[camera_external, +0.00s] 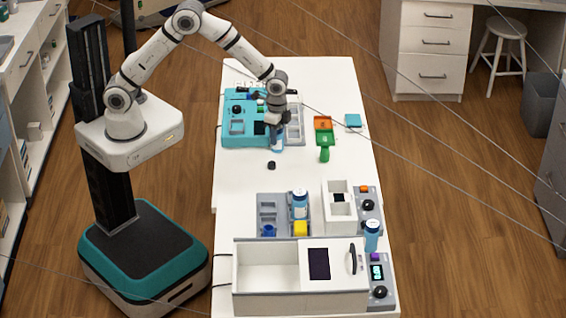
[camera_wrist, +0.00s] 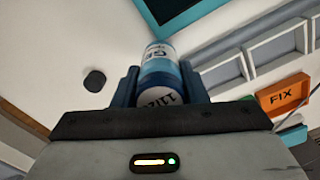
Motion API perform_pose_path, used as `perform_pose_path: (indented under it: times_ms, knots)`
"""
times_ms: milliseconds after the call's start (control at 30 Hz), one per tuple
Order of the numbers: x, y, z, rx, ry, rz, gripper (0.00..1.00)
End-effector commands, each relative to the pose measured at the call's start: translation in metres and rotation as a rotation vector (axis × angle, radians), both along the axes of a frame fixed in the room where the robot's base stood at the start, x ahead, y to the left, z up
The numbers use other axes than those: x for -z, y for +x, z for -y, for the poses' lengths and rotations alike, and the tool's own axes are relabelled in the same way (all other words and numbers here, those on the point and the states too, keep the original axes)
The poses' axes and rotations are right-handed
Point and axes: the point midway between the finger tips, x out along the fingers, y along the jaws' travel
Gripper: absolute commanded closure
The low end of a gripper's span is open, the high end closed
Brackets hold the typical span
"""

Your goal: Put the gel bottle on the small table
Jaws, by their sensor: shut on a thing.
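The gel bottle (camera_wrist: 158,62), blue and white with part of a "GE" label showing, sits between the two dark blue fingers of my gripper (camera_wrist: 158,85) in the wrist view. In the external view my gripper (camera_external: 277,128) points down near the front right of the turquoise machine, shut on the bottle (camera_external: 277,147). The bottle's lower end is close to the white tabletop (camera_external: 240,182); I cannot tell whether it touches. I cannot pick out a separate small table; a long white table and a white stool (camera_external: 504,30) show.
The turquoise machine (camera_external: 236,137) stands beside my gripper. A small black knob-like piece (camera_external: 271,165) lies near the bottle. Orange (camera_external: 323,122) and green (camera_external: 324,145) items lie to the right. Other bottles stand in a grey tray (camera_external: 268,222) and near the white box (camera_external: 266,297).

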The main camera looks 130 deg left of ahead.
Motion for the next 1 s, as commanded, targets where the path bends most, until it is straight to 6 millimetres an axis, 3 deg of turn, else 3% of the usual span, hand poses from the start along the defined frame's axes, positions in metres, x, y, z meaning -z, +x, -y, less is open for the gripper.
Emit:
perform_pose_path:
  times_ms: [267,300,533,800,1000]
  knots:
    - [0.003,0.000,0.000,0.000,0.002,0.002,0.86]
    - [0.002,0.000,0.000,0.000,0.002,0.002,0.59]
    - [0.002,0.000,0.000,0.000,0.001,0.001,0.40]
    - [0.000,0.000,0.000,0.000,0.002,0.002,0.39]
    - [-0.023,0.001,-0.001,0.000,0.004,0.006,0.39]
